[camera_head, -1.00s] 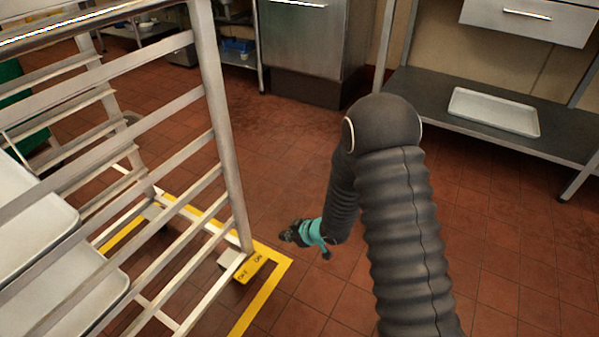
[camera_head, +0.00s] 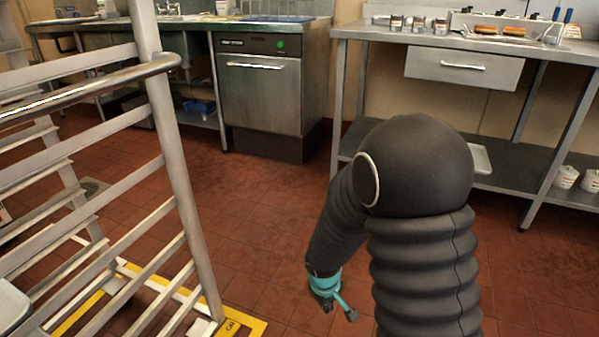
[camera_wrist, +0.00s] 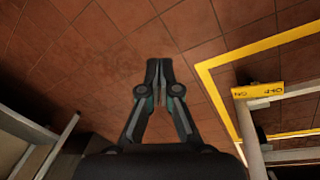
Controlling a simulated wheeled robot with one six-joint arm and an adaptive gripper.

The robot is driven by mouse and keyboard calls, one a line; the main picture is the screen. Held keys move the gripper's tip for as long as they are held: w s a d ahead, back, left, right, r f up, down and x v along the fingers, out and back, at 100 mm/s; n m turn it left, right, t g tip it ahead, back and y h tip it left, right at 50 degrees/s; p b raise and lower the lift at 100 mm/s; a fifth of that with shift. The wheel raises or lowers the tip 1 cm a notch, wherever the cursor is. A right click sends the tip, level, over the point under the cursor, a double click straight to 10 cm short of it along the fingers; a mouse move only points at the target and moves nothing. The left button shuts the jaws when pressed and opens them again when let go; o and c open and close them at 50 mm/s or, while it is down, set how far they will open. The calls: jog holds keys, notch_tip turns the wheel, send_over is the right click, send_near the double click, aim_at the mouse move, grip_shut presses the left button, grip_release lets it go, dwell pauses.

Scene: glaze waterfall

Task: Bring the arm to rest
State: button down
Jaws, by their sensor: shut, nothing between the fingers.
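My gripper (camera_head: 326,303) hangs low over the red tiled floor in the head view, at the end of my dark, ribbed arm with teal parts near the wrist. In the wrist view my gripper (camera_wrist: 163,66) points at bare floor tiles, with its fingers together and nothing between them. It touches no object that I can see. My arm hides part of the shelf and floor behind it.
A metal rack (camera_head: 178,185) stands at the left, inside yellow floor tape (camera_wrist: 235,58). A dishwasher (camera_head: 262,90) stands at the back. A steel table (camera_head: 400,36) with a drawer and lower shelf is at the back right. The floor (camera_head: 250,215) between them is clear.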

jog(key=s+d+r+m+t+p, duration=0.1)
jog(key=s+d+r+m, duration=0.1)
jog(key=s+r, duration=0.4)
jog(key=s+d+r+m+t+p, duration=0.1)
jog(key=s+d+r+m, duration=0.2)
jog(key=r, duration=1.2)
jog(key=s+d+r+m+t+y+p, duration=0.1)
jog(key=s+d+r+m, duration=0.1)
jog(key=s+r, duration=0.7)
notch_tip(320, 180, up, 3)
jog(key=shift+s+d+f+t, duration=0.2)
jog(key=shift+d+t, duration=0.2)
jog(key=shift+d, duration=0.4)
